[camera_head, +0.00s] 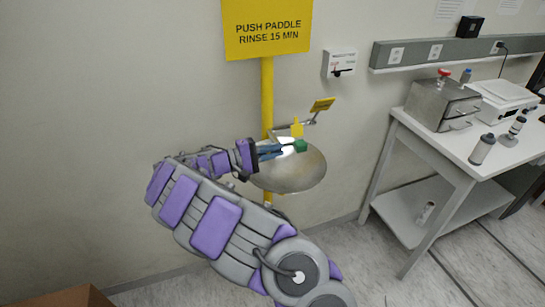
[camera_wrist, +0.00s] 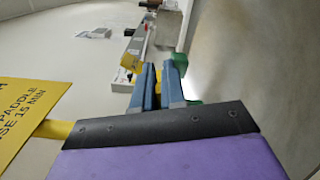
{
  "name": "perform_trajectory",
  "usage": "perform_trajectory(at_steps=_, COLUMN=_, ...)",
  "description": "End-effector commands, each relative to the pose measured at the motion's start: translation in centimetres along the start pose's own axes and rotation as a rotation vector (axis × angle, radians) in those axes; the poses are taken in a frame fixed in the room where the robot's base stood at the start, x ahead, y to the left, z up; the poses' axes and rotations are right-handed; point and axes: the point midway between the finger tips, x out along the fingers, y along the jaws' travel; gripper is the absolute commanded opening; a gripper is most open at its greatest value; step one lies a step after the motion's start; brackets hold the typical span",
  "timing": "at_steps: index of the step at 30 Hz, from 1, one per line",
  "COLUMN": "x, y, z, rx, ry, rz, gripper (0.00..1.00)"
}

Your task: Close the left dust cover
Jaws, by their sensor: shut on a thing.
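The eyewash bowl (camera_head: 300,175) is a shiny metal basin on a yellow post (camera_head: 267,100). A small green piece (camera_head: 301,146), which looks like a dust cover, shows over the bowl at my fingertips. A yellow upright piece (camera_head: 297,128) stands just behind it. My gripper (camera_head: 284,150) reaches over the bowl from the left. In the wrist view its blue fingers (camera_wrist: 160,75) are close together, with the green piece (camera_wrist: 180,65) at their tips and the yellow piece (camera_wrist: 130,62) beside them. The grip point itself is mostly hidden. I cannot tell the cover's hinge angle.
A yellow tilted plate (camera_head: 322,104) on a metal arm sticks out above the bowl. A large yellow sign (camera_head: 267,28) hangs above on the post. A white bench (camera_head: 440,140) with a metal box and bottles stands at the right. The floor between is clear.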

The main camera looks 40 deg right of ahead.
Motion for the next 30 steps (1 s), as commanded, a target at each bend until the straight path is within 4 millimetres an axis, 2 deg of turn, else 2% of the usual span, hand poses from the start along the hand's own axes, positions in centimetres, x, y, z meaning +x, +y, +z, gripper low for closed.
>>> perform_trajectory(at_steps=12, x=-0.11, y=-0.85, z=-0.37, rx=0.163, ry=0.000, rz=0.001, gripper=0.00)
perform_trajectory(at_steps=27, x=-0.21, y=-0.87, z=-0.35, rx=0.179, ry=0.000, rz=0.002, gripper=0.00)
perform_trajectory(at_steps=28, x=-0.22, y=-0.87, z=-0.34, rx=0.179, ry=0.000, rz=0.002, gripper=0.11)
perform_trajectory(at_steps=30, x=-0.23, y=-0.87, z=-0.33, rx=0.179, ry=0.000, rz=0.002, gripper=0.18)
